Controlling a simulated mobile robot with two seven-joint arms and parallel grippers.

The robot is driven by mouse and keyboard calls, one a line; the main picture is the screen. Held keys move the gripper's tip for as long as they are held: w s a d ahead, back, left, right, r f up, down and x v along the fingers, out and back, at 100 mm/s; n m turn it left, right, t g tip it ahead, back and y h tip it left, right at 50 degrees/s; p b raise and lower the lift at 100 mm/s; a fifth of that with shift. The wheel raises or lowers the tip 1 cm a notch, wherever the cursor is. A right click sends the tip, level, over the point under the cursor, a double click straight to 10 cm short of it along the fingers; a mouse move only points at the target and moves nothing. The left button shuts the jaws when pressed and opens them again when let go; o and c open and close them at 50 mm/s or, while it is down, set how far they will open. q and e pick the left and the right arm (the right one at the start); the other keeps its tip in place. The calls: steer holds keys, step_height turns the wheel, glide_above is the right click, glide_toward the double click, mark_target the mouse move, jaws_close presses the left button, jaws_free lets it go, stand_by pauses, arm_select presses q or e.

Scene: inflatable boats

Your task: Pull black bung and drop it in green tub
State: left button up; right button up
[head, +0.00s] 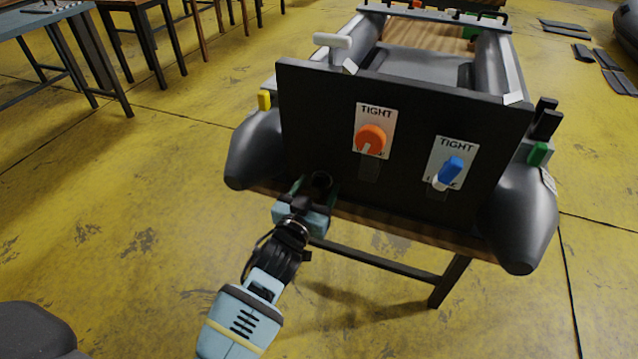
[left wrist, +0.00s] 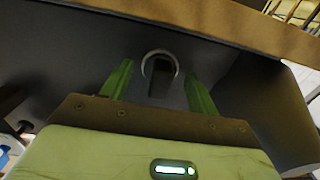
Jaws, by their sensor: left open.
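The black bung (head: 321,181) sits low on the left part of the boat's black transom board (head: 310,110). In the left wrist view the bung (left wrist: 159,78) shows as a dark tab inside a pale ring. My left gripper (head: 312,191) is open in front of it. Its green fingers (left wrist: 158,88) stand apart, one on each side of the bung in that view; I cannot tell whether they touch it. A small green thing (head: 470,33) shows far off inside the boat; I cannot tell if it is the green tub. My right gripper is not in view.
The grey boat rests on a wooden table (head: 400,225). An orange knob (head: 370,138) and a blue knob (head: 451,170), under "TIGHT" labels, stick out of the transom to the right. Another table (head: 40,22) stands at upper left.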

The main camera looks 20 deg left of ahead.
mark_target(315, 192)
arm_select(q)
steer(key=shift+c, duration=0.3)
jaws_close()
steer(key=shift+s+a+p, duration=0.1)
steer(key=shift+s+p, duration=0.8)
steer(key=shift+s, duration=0.8)
steer(key=shift+s+p, duration=0.4)
steer(key=shift+s, duration=0.9)
